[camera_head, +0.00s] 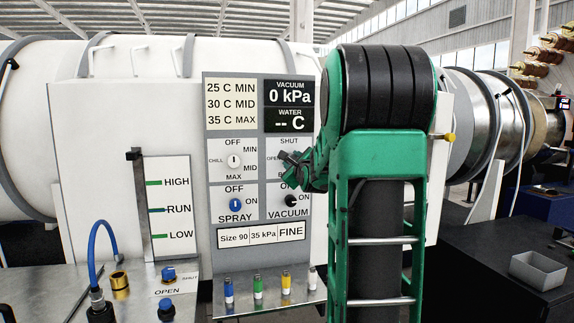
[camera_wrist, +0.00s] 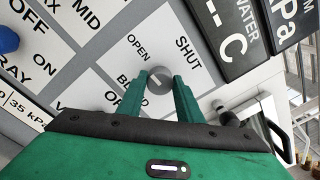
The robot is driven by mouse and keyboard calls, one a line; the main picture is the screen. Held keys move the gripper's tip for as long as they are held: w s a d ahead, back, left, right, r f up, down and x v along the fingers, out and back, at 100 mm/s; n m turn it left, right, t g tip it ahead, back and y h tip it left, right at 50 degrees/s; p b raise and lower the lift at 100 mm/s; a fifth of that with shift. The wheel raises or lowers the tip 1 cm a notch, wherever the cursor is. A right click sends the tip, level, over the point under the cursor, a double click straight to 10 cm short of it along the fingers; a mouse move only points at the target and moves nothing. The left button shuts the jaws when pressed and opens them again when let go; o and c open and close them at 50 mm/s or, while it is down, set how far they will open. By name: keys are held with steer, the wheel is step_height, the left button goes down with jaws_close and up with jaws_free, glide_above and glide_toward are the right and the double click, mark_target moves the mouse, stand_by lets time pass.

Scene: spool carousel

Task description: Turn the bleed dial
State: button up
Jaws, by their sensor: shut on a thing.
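The control panel (camera_head: 243,262) stands upright on the front of a white tank. The bleed dial (camera_wrist: 159,76) is a round grey knob on a white plate, with SHUT and OPEN lettered near it and part of the word BLEED showing. My gripper (camera_wrist: 161,84) is shut on the dial, one green finger on each side, as the wrist view shows. In the head view my gripper (camera_head: 291,160) reaches the panel from the right and hides most of the dial and its lettering. The dial's exact pointing is hard to tell.
The chill dial (camera_head: 234,160) is left of it, the blue spray dial (camera_head: 236,204) lower left, and the black vacuum dial (camera_head: 291,201) just below my gripper. The display (camera_head: 290,95) above reads 0 kPa. A yellow-tipped handle (camera_head: 449,137) sticks out at the right.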

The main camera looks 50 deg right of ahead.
steer(key=shift+w+a+f, duration=0.1)
steer(key=shift+w+f, duration=0.1)
